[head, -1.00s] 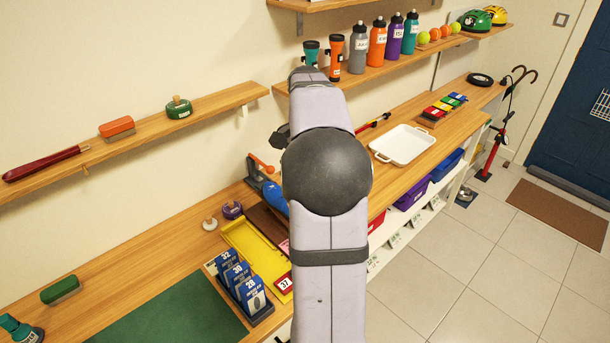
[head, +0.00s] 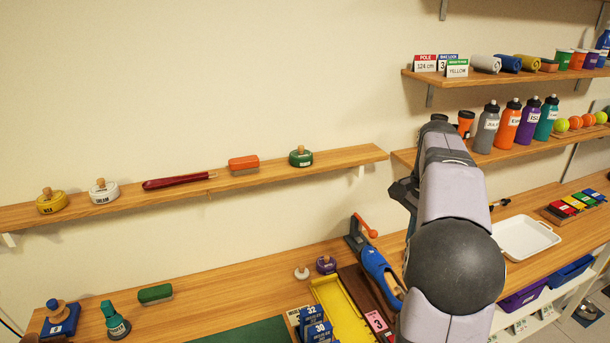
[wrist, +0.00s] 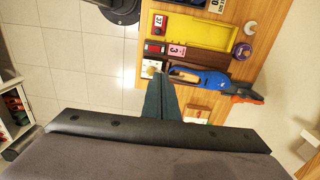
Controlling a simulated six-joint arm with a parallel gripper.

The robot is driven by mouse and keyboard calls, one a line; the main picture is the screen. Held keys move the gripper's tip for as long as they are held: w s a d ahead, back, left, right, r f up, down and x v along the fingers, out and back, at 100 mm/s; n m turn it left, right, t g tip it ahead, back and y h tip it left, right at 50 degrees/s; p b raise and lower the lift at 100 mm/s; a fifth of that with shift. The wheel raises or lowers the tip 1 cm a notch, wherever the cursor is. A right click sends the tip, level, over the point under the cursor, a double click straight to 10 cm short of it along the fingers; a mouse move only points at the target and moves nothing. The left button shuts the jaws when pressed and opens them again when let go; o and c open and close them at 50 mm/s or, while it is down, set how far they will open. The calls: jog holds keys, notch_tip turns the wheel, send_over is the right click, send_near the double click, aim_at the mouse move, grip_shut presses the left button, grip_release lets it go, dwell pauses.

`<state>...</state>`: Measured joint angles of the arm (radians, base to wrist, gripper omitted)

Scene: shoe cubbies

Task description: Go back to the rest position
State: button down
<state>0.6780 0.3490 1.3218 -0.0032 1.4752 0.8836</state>
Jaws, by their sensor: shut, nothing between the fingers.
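In the wrist view my gripper (wrist: 158,80) is shut, its dark fingers pressed together with nothing between them. It hangs over the floor and the bench's front edge, with the blue shoe measuring tool (wrist: 205,82) beyond it to the right. In the head view my pale arm rises at right of centre. It hides part of the bench and shelf behind it, and the fingertips cannot be made out there.
Wall shelves hold tins (head: 300,157), a red shoehorn (head: 180,181) and bottles (head: 507,125). Open air lies left of my arm.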

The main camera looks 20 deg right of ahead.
jog(key=w+d+f+n+t+h, duration=0.1)
jog(key=w+d+f+n, duration=0.1)
jog(key=w+f+n, duration=0.3)
jog(key=s+a+f+n, duration=0.5)
jog(key=s+a+f, duration=0.15)
jog(key=f, duration=0.25)
jog(key=s+a+f+n+g+y, duration=0.1)
jog(key=s+a+f+n, duration=0.15)
jog(key=s+a, duration=0.45)
jog(key=s+a+f+n+g, duration=0.1)
jog(key=s+a+f+n, duration=0.2)
jog(key=a, duration=0.6)
jog(key=a+r+n+t, duration=0.1)
jog(key=a+n, duration=0.1)
jog(key=a, duration=0.5)
jog(key=shift+s+r, duration=0.3)
jog(key=shift+r, duration=0.05)
